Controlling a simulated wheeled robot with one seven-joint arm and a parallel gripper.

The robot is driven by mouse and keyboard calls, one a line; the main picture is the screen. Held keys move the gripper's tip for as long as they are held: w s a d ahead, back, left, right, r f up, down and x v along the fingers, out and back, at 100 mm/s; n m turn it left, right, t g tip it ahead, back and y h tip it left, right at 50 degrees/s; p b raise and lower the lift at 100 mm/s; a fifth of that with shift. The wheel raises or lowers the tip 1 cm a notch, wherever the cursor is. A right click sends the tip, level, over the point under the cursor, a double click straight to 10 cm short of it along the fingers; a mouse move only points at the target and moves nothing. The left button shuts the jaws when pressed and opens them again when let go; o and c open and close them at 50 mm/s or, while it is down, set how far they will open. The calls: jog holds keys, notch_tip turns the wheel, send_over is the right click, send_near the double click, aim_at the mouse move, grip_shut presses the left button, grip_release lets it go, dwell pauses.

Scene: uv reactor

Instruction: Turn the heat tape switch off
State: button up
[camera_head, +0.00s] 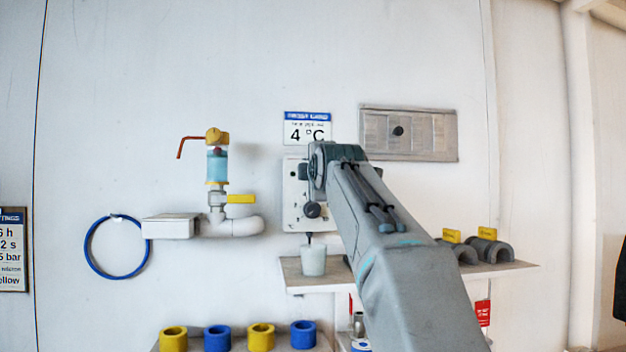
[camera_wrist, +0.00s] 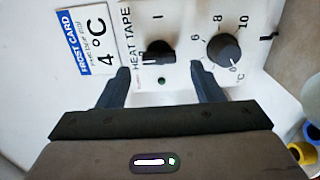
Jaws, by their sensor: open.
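The heat tape switch (camera_wrist: 158,52) is a black rotary knob on a white panel (camera_wrist: 185,15). An "I" mark shows above it in the wrist view, and a small green spot is below it. Which way the knob points is hard to tell. My gripper (camera_wrist: 160,78) is open, its dark fingers to either side of the switch's lower part with nothing held. Whether they touch the panel cannot be told. In the head view my gripper (camera_head: 318,172) is in front of the panel (camera_head: 291,205) and hides much of it, including most of the switch.
A round numbered dial (camera_wrist: 223,50) sits close beside the right finger. A frost card (camera_head: 307,128) reading 4 °C is above the panel. A shelf (camera_head: 310,282) with a white cup (camera_head: 314,261) is below. A pipe with a yellow-handled valve (camera_head: 240,198) is left.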

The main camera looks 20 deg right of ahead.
jog(key=s+a+b, duration=0.2)
jog(key=s+b, duration=0.1)
jog(key=s, duration=0.8)
jog(key=shift+a, duration=0.15)
